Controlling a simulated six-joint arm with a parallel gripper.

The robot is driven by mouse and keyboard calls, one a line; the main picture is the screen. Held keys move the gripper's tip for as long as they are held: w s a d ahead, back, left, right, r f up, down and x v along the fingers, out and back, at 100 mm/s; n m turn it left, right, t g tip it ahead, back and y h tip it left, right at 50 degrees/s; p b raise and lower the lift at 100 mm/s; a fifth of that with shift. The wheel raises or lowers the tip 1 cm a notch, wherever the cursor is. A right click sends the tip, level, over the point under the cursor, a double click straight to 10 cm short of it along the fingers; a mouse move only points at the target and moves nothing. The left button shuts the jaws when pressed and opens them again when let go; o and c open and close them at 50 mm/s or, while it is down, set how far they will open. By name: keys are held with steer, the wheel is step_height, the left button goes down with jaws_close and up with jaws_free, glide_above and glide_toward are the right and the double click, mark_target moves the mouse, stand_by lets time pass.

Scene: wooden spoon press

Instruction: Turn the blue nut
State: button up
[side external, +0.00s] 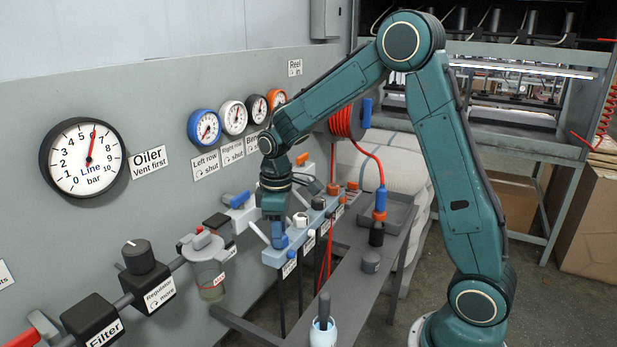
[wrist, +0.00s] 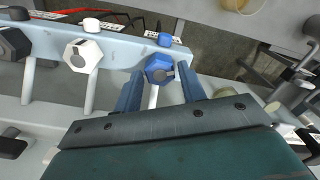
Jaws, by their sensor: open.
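The blue nut (wrist: 160,69) is a hexagonal nut with a grey mark, at the end of the light-blue manifold in the wrist view. A pale handle runs from it toward my gripper. My gripper (wrist: 160,72) is open, with one blue finger on each side of the nut. Narrow gaps seem to show between the fingers and the nut; I cannot tell whether either touches. In the side view my gripper (side external: 279,236) points down at the near end of the manifold (side external: 272,259), and the fingers mostly hide the nut there.
A white nut (wrist: 82,56) and a black nut (wrist: 12,45) sit along the same manifold, each with a pale handle. A small blue cap (wrist: 165,40) stands just beyond the blue nut. The wall gauge (side external: 84,157) and regulator (side external: 146,280) are left of my arm.

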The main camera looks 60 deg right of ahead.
step_height(320, 180, up, 13)
steer(key=shift+r, duration=0.2)
stand_by(0.4)
stand_by(0.3)
steer(key=s+a+m+t, duration=0.2)
steer(key=s+a, duration=0.1)
steer(key=s, duration=0.8)
steer(key=s+a+m+t, duration=0.3)
steer(key=s, duration=0.8)
steer(key=shift+s+r+t, duration=0.3)
steer(key=shift+s+r, duration=0.05)
steer(key=shift+r, duration=0.1)
